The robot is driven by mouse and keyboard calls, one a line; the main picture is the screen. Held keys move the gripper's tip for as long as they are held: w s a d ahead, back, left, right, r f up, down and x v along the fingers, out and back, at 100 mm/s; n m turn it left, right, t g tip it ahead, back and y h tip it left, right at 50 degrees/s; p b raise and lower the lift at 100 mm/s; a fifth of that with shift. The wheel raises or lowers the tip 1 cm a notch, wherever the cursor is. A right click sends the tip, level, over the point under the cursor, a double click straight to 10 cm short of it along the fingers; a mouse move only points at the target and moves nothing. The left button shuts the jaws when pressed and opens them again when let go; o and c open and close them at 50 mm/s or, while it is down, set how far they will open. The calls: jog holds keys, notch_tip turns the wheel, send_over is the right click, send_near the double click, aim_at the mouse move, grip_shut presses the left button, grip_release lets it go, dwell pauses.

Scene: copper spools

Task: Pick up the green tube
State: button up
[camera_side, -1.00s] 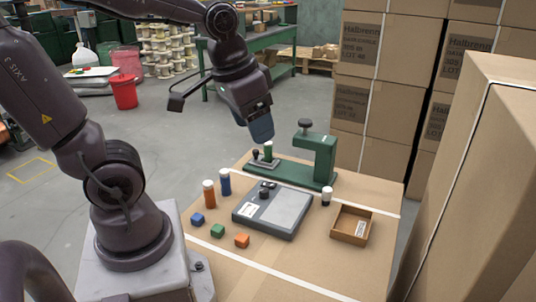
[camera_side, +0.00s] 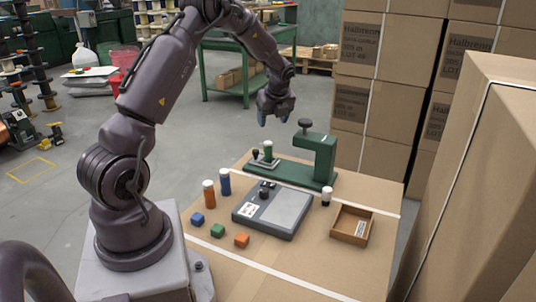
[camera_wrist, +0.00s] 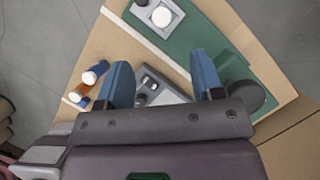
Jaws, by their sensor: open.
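The green tube (camera_side: 268,150) has a white cap and stands upright on a small grey plate at the left end of the green press's base. In the wrist view its white cap (camera_wrist: 162,17) shows from above at the top, and the cap hides most of the tube. My gripper (camera_side: 274,118) is in the air above the back of the table, higher than the tube and apart from it. In the wrist view its blue fingers (camera_wrist: 162,78) are spread with nothing held between them.
The green press (camera_side: 322,160) rises right of the tube, with a dark knob (camera_side: 305,124). A small dark piece (camera_side: 256,155) stands beside the tube. Orange (camera_side: 208,193) and blue (camera_side: 225,182) tubes, a grey device (camera_side: 290,208), coloured cubes and an open box (camera_side: 351,225) are nearer.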

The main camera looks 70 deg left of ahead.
aim_at(268, 143)
jog(key=shift+m, duration=0.3)
jog(key=x, duration=1.3)
jog(key=shift+w+d, duration=0.15)
jog(key=c, duration=1.1)
